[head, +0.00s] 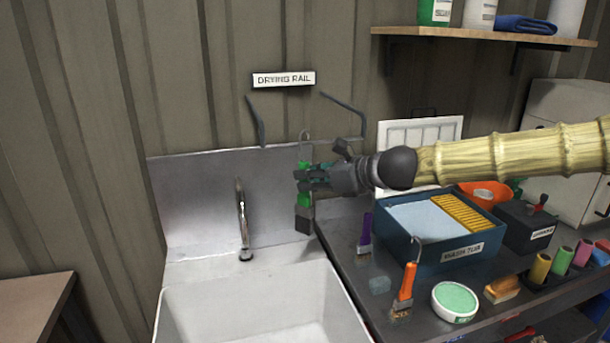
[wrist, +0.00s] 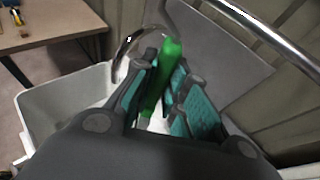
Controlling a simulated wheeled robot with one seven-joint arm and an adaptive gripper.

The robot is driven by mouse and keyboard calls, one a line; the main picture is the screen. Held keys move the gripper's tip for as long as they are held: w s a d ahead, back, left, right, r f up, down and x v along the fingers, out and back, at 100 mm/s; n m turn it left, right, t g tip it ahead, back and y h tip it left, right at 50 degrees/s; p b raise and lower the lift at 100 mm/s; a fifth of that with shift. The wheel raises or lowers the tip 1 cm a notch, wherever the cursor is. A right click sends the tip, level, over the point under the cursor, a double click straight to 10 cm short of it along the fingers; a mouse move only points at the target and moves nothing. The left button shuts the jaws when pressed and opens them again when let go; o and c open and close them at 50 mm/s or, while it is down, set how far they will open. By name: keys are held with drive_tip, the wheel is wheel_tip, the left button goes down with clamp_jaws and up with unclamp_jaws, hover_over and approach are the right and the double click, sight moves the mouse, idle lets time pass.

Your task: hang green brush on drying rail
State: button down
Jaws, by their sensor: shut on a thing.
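The green brush (head: 304,200) hangs upright in my gripper (head: 312,178), with its dark bristles down and a thin hook (head: 304,137) above the jaws. My gripper is shut on the green handle, which also shows between the teal finger pads in the wrist view (wrist: 165,70). The drying rail shows in the head view as dark wall brackets (head: 345,110) under a "DRYING RAIL" sign (head: 283,79); its bar is hard to make out there. In the wrist view a shiny bar (wrist: 265,35) crosses the upper right. I cannot tell whether the hook touches the rail.
A white sink (head: 230,305) with a tap (head: 242,222) lies below and left of the brush. A shelf (head: 480,36) is above.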

drive_tip(key=shift+w+d+f+p, duration=0.25)
drive_tip(key=shift+w+d+f, duration=0.25)
drive_tip(key=shift+w, duration=0.2)
drive_tip(key=shift+w+d+f+p, duration=0.3)
drive_tip(key=shift+w+f, duration=0.2)
drive_tip(key=shift+w, duration=0.2)
drive_tip(key=shift+w+d+f+p, duration=0.2)
drive_tip(key=shift+w+d+f, duration=0.3)
drive_tip(key=shift+w, duration=0.2)
drive_tip(key=c, duration=1.3)
unclamp_jaws()
drive_tip(key=shift+c, duration=0.2)
drive_tip(key=shift+d, duration=0.1)
